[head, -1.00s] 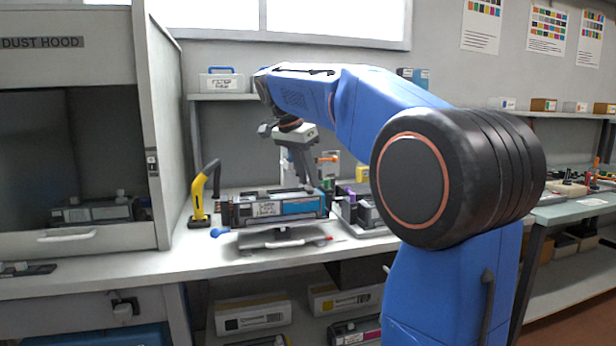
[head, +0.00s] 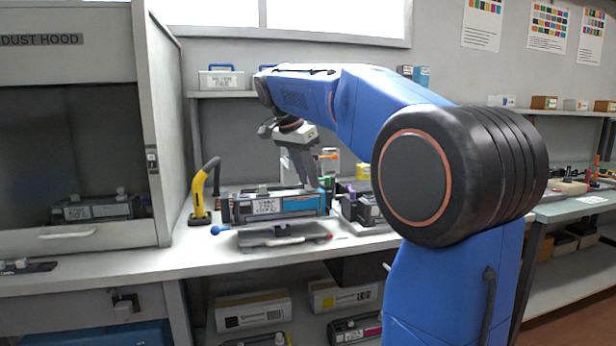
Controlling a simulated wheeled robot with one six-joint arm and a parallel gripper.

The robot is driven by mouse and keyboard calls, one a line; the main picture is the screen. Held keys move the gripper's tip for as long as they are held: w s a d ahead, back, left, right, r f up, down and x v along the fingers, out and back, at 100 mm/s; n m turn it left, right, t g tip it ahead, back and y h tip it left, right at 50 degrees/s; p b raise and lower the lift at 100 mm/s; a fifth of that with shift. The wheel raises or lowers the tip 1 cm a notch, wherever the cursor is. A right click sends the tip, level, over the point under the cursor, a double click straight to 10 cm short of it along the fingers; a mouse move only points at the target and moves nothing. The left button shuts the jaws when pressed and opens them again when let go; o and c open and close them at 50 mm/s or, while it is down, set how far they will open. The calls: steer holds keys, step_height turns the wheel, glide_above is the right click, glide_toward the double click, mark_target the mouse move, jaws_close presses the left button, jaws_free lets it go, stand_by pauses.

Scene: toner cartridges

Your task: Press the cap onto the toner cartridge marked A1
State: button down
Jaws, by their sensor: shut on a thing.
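A dark toner cartridge (head: 295,204) with a blue panel and a white label lies level on a grey stand (head: 285,234) on the bench. The label's print is too small to read as A1. My gripper (head: 308,184) points down at the right part of the cartridge's top, its fingertips at or just above the surface. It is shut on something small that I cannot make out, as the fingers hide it. I cannot tell the cap apart or whether it touches the cartridge.
A yellow tool with a black hose (head: 200,196) stands left of the cartridge. More cartridges (head: 364,208) stand close on the right. The dust hood (head: 148,130) walls off the left side. The bench front (head: 215,258) is clear.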

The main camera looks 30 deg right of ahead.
steer(key=shift+f, duration=0.1)
steer(key=c, duration=1.2)
jaws_free()
steer(key=shift+r, duration=3.55)
